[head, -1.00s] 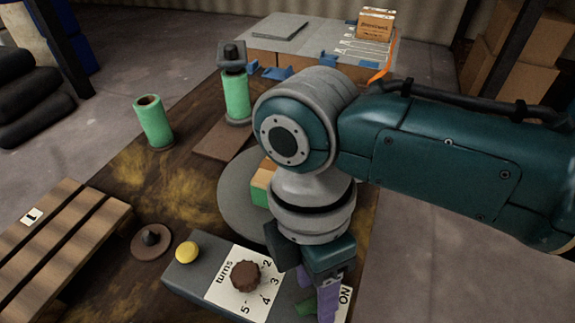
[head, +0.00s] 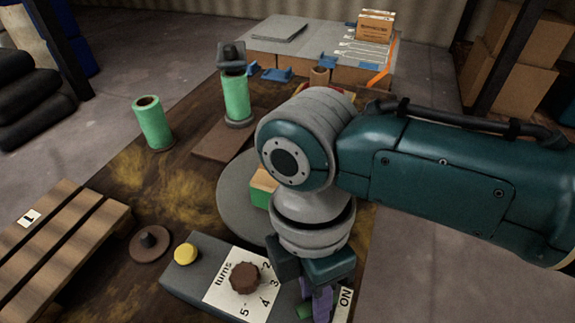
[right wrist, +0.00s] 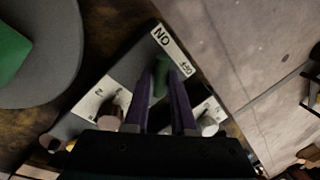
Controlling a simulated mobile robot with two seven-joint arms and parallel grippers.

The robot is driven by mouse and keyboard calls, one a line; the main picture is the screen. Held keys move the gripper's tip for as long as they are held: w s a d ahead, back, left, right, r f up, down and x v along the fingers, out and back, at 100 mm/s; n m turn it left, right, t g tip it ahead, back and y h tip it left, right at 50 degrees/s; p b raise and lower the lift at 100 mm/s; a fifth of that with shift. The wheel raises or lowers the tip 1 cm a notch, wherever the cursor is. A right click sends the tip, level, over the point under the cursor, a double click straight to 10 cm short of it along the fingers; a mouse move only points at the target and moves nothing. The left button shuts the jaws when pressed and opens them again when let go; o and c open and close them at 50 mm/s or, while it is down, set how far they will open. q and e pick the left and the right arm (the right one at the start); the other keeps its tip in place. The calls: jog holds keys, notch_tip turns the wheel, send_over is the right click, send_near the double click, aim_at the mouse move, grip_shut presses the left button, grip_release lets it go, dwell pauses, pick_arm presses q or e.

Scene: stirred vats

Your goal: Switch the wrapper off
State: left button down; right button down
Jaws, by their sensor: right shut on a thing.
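The wrapper's control box (head: 180,275) lies at the front of the table. It carries a yellow button (head: 186,254), a brown turns dial (head: 245,277) and a green switch lever (head: 304,310). My right gripper (head: 318,303) points down over the box's right end and partly hides the lever. In the right wrist view its purple fingers (right wrist: 165,95) are shut on the green lever (right wrist: 160,78). The ON/OFF label (right wrist: 172,50) lies beside the lever; ON also shows in the head view. I cannot tell the lever's exact setting. My left gripper is out of view.
A grey turntable (head: 236,205) behind the box bears a green-and-tan block (head: 262,186). Green rolls (head: 153,122) stand farther back. A wooden pallet (head: 70,235) is at the left. Bare floor (head: 430,285) lies to the right.

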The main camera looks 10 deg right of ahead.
dwell(0.4)
jog(key=m+p, duration=0.1)
jog(key=m, duration=0.1)
jog(key=m+p, duration=0.1)
jog(key=p, duration=0.1)
jog(key=shift+r+m+y, duration=0.2)
jog(key=shift+m+y, duration=0.2)
jog(key=m+p, duration=0.2)
jog(key=m, duration=0.2)
jog(key=shift+d+m+y+p, duration=0.1)
jog(key=shift+m+y+p, duration=0.2)
jog(key=shift+y+p, duration=0.1)
jog(key=m+t+p, duration=0.1)
jog(key=m+p, duration=0.1)
jog(key=m, duration=0.3)
jog(key=shift+d+y+p, duration=0.1)
jog(key=shift+y+p, duration=0.3)
jog(key=shift+s+f+m+t+p, duration=0.15)
jog(key=shift+m+p, duration=0.25)
jog(key=shift+m, duration=0.7)
jog(key=shift+w+m+t+p, duration=0.1)
jog(key=shift+m+t+p, duration=0.25)
jog(key=shift+m, duration=0.75)
jog(key=c, duration=0.8)
grip_release()
jog(key=shift+d, duration=0.1)
jog(key=shift+o, duration=0.2)
